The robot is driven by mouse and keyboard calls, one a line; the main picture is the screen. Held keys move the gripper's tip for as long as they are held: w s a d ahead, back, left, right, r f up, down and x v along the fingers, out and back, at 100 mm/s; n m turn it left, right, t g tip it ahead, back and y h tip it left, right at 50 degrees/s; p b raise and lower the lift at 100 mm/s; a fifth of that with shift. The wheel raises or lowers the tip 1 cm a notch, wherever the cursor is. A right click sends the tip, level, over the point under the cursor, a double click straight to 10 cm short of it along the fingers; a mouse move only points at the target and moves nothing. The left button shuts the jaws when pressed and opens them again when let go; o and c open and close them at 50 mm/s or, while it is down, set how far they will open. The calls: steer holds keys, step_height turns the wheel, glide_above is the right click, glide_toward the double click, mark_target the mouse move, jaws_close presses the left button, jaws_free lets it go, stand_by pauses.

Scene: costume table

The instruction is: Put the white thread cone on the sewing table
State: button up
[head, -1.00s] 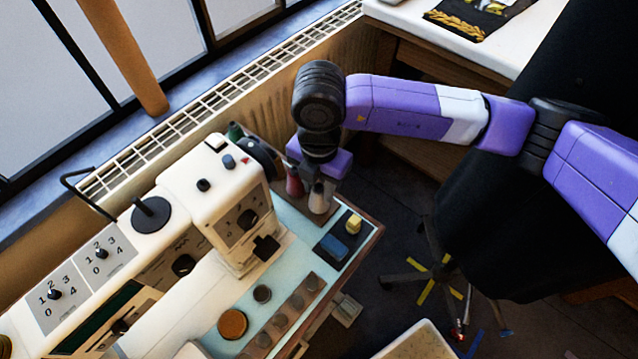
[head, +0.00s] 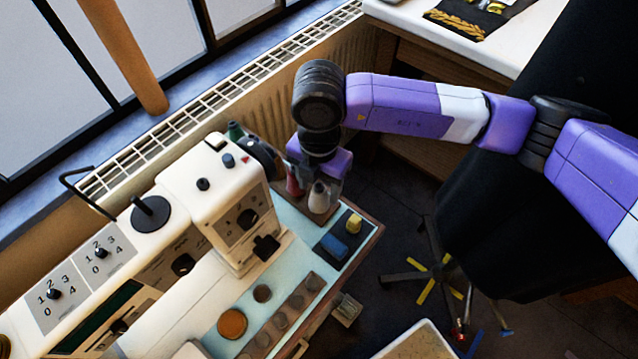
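The white thread cone (head: 319,198) stands upright near the back right corner of the sewing table (head: 367,235), just right of a red thread cone (head: 294,184). My gripper (head: 322,178) is above and around the top of the white cone, pointing down. Its grey fingers are partly hidden by the purple hand above them. I cannot tell whether they touch the cone or how far apart they are. The cone's base appears to rest on a brown surface at the table's back edge.
The cream sewing machine (head: 225,205) fills the table's left side. A dark green cone (head: 235,131) stands behind it. A blue block and a yellow block (head: 354,224) lie on a dark pad (head: 331,248). Pale blue tabletop (head: 290,255) in front of the machine is partly clear.

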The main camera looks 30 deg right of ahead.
step_height(320, 180, up, 8)
steer(key=shift+f, duration=0.1)
stand_by(0.5)
stand_by(0.4)
